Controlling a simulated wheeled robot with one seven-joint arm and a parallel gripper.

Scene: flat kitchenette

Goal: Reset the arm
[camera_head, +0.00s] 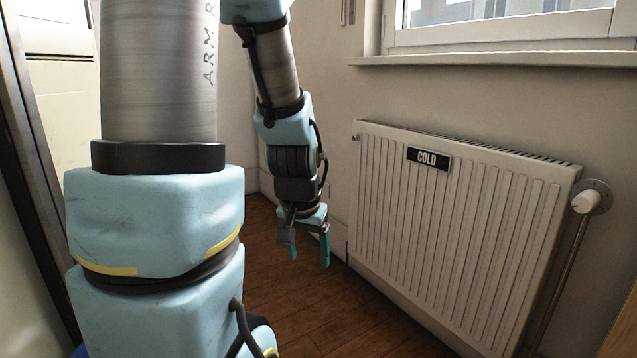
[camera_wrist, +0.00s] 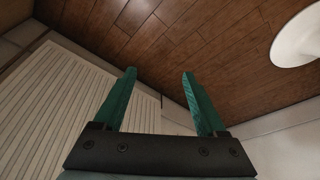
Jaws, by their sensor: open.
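My gripper (camera_head: 309,254) hangs at the end of my raised, bent arm, fingers pointing down, to the left of the radiator in the head view. In the wrist view my gripper (camera_wrist: 158,92) shows two green fingers set well apart with nothing between them. It is open and empty, with wooden floor beyond the fingertips.
Wooden floor (camera_head: 300,300) lies clear below. A round white object (camera_wrist: 298,40) is partly visible in the wrist view.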

